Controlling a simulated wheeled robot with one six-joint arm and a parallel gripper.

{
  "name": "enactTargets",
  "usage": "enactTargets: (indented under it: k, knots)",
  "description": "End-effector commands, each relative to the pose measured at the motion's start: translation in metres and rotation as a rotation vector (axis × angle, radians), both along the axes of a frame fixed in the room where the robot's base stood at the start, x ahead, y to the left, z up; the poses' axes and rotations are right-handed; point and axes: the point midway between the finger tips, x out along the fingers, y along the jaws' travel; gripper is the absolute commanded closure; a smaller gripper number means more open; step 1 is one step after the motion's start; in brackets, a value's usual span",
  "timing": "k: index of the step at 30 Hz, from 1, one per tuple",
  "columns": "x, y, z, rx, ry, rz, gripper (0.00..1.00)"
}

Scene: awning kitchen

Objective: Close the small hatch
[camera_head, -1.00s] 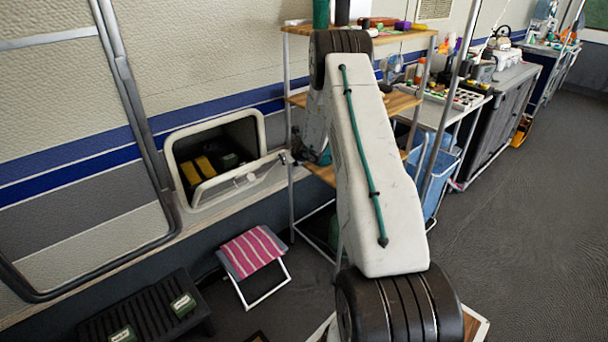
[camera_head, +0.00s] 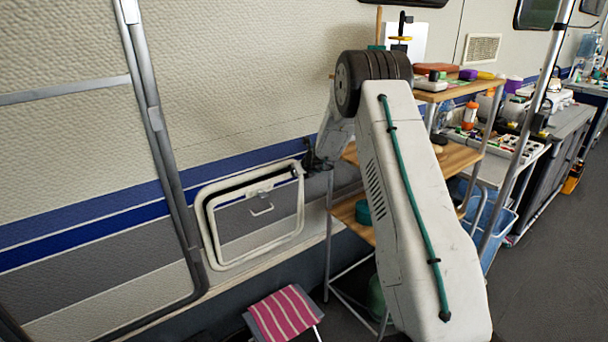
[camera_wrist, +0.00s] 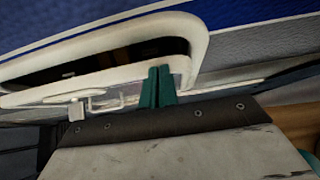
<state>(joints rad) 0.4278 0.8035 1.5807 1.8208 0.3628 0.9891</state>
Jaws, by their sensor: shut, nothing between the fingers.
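The small hatch (camera_head: 262,222) is a grey-striped panel with a white edge and a small handle, low on the camper wall. In the head view it stands almost upright in its white frame. In the wrist view a dark gap still shows between the frame (camera_wrist: 110,35) and the upper edge of the hatch panel (camera_wrist: 50,93). My gripper (camera_head: 312,158) is at the hatch's upper right corner. Its green fingers (camera_wrist: 160,82) are together and empty, overlapping the panel's edge in the wrist view; I cannot tell whether they touch it.
A shelf rack (camera_head: 462,160) with wooden shelves and small items stands right of the hatch, close behind my arm. A pink striped folding stool (camera_head: 284,312) stands on the floor below. A grey door frame (camera_head: 160,140) is to the left. Open floor lies at the right.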

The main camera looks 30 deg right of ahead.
Motion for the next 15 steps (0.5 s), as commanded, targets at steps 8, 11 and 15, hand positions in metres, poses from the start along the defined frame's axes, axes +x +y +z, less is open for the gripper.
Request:
enactTargets:
  k: [8, 11, 15]
  knots:
    - [-0.002, -0.0023, 0.0002, -0.001, 0.002, -0.004, 1.0]
    - [-0.0027, -0.0042, 0.0002, -0.001, 0.002, -0.007, 1.0]
    - [-0.003, -0.0054, 0.0002, -0.001, 0.002, -0.008, 1.0]
